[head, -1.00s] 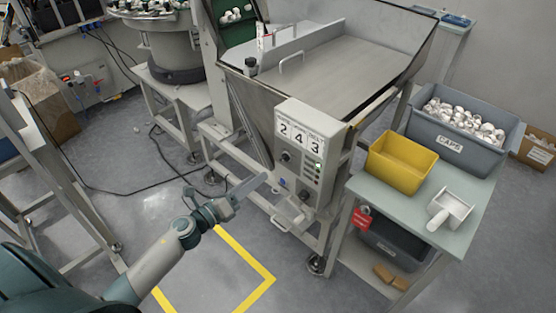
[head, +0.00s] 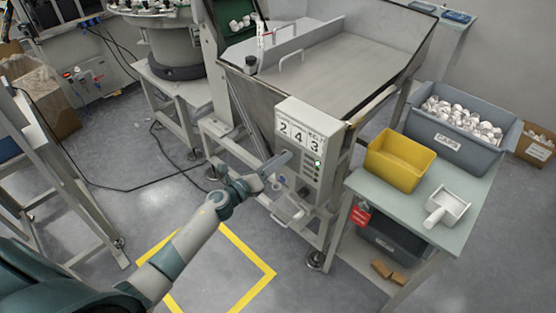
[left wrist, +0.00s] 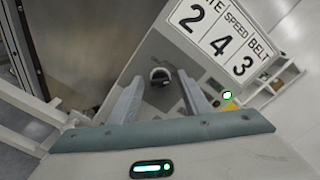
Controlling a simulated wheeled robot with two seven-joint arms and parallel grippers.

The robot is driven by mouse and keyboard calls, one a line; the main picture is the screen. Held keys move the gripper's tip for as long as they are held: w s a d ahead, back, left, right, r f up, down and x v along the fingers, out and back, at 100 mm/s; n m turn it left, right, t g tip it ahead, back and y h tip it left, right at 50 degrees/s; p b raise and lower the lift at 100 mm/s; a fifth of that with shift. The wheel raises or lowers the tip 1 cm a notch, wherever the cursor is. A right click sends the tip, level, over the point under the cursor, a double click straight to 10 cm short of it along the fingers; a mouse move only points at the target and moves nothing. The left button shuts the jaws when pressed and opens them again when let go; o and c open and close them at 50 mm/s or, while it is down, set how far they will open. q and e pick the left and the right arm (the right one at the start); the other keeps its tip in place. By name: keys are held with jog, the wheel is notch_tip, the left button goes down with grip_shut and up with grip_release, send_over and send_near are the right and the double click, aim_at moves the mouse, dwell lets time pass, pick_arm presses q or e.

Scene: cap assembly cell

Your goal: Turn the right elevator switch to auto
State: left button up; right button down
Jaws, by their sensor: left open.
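The grey control box (head: 308,150) stands on the front of the hopper machine and carries a white panel with the numbers 2, 4, 3. A dark round switch knob (left wrist: 160,75) shows in the left wrist view on the box face, between my left fingertips. Which way it points is too small to tell. My left gripper (head: 281,163) is open in front of the box and hides this knob in the head view. It also shows in the left wrist view (left wrist: 161,80), with a finger on each side of the knob; contact cannot be told. A lower dark knob (head: 303,192) is visible too.
A green lamp (left wrist: 227,96) is lit beside the right finger. A side table (head: 440,243) with a yellow bin (head: 400,160), a white scoop (head: 446,208) and a grey caps crate (head: 460,130) stands right of the box. Yellow floor tape (head: 262,262) lies below my arm.

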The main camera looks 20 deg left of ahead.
pick_arm(q)
jog(key=c, duration=1)
jog(key=n+p, duration=0.2)
jog(key=n, duration=0.7)
jog(key=shift+f, duration=0.1)
jog(key=shift+c, duration=0.2)
pick_arm(e)
jog(key=s+d+g, duration=0.2)
jog(key=s+d, duration=0.1)
jog(key=s, duration=0.6)
jog(key=shift+s+d+f+h, duration=0.15)
jog(key=shift+d+f+h, duration=0.1)
jog(key=shift+d+h, duration=0.05)
pick_arm(q)
jog(key=o, duration=1)
jog(key=shift+a, duration=0.1)
pick_arm(e)
jog(key=shift+w, duration=0.2)
pick_arm(q)
jog(key=shift+o, duration=0.2)
